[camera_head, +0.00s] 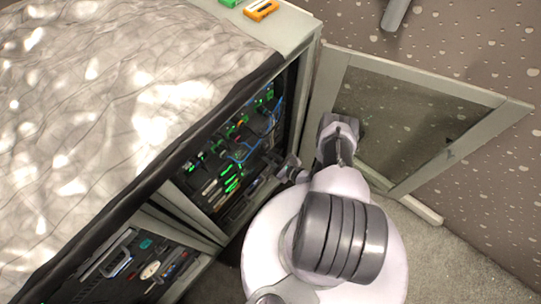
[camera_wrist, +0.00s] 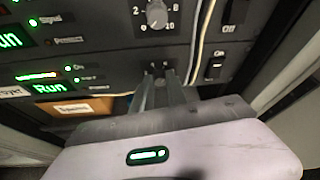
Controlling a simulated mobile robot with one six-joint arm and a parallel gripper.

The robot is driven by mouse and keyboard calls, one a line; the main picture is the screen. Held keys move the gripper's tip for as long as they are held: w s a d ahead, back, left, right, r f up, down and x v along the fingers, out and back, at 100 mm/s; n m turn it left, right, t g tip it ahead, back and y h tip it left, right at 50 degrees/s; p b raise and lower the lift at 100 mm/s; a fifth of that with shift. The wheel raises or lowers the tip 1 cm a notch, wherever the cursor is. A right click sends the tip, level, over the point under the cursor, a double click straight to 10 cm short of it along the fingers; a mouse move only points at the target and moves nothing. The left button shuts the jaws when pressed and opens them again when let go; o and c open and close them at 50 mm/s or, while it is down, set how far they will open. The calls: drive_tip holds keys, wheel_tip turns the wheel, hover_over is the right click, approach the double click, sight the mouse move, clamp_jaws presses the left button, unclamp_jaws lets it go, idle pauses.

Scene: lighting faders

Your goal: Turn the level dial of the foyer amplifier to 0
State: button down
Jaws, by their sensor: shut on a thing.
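A grey dial (camera_wrist: 157,14) with a scale sits on a dark rack panel at the top of the wrist view. The figures 2, 8 and 10 show beside it; its upper part is cut off and its setting is unclear. My gripper (camera_wrist: 159,69) is below this dial in that view, its fingers closed at a small part on the panel beneath. The fingers hide that part, so I cannot tell what it is. In the head view my gripper (camera_head: 283,168) reaches into the open rack cabinet (camera_head: 312,62) from the right.
A white cable (camera_wrist: 200,35) hangs right of the dial. A rocker switch (camera_wrist: 215,68) is right of the fingers. Green displays (camera_wrist: 50,89) are at left. The open glass door (camera_head: 410,115) stands right of my arm. A cloth-covered top (camera_head: 110,100) lies left.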

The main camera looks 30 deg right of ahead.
drive_tip(key=shift+s+a+f+n+t+h+b, duration=0.15)
drive_tip(key=shift+n+t+h+b, duration=0.35)
drive_tip(key=shift+n+h+b, duration=0.55)
drive_tip(key=shift+w+a+f+n+t+h+b, duration=0.15)
drive_tip(key=shift+n+t+h+b, duration=0.5)
drive_tip(key=shift+n, duration=0.8)
drive_tip(key=shift+s+r, duration=0.1)
drive_tip(key=c, duration=1.3)
unclamp_jaws()
